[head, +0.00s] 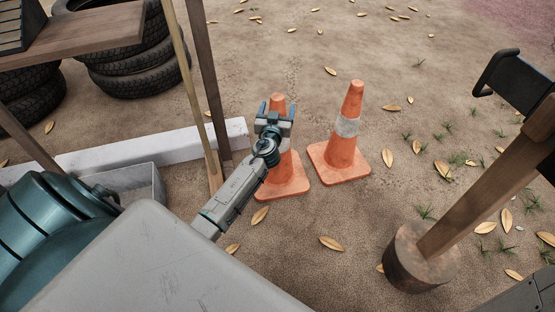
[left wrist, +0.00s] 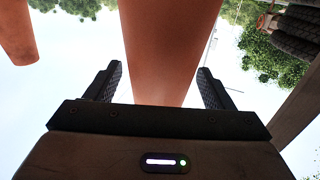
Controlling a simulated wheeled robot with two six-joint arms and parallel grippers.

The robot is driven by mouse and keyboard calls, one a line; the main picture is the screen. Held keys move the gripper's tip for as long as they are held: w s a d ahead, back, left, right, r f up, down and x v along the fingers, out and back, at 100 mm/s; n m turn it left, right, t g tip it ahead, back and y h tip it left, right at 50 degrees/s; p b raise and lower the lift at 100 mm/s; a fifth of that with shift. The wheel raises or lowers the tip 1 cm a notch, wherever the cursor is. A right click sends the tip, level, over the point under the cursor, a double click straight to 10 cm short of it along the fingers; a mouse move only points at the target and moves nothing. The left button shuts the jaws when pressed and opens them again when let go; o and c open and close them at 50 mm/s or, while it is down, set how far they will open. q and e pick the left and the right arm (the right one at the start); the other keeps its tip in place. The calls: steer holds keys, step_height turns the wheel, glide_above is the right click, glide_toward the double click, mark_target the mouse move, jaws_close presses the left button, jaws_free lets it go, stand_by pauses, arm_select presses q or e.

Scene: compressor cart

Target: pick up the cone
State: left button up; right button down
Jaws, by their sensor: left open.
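Two orange traffic cones stand upright on the dirt, side by side. The left cone (head: 286,183) is partly hidden behind my left gripper (head: 275,116) and its arm; its tip shows above the jaws. The right cone (head: 345,130) has a pale grey band and stands clear of the gripper. In the left wrist view my left gripper (left wrist: 158,82) is open, and the left cone's orange body (left wrist: 170,45) rises between its two fingers, with gaps showing at both sides. Another orange shape, likely the right cone (left wrist: 15,35), is at that view's upper left. My right gripper is not in view.
Stacked tyres (head: 138,62) and a wooden frame (head: 205,75) stand at the left, by a pale concrete beam (head: 150,150). A slanted wooden post on a round foot (head: 420,258) stands at the right. Leaf-strewn dirt behind the cones is open.

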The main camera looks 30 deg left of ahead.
arm_select(q)
steer(key=shift+w, duration=0.1)
steer(key=shift+c, duration=0.5)
jaws_close()
steer(key=shift+r, duration=0.1)
steer(key=shift+r, duration=0.15)
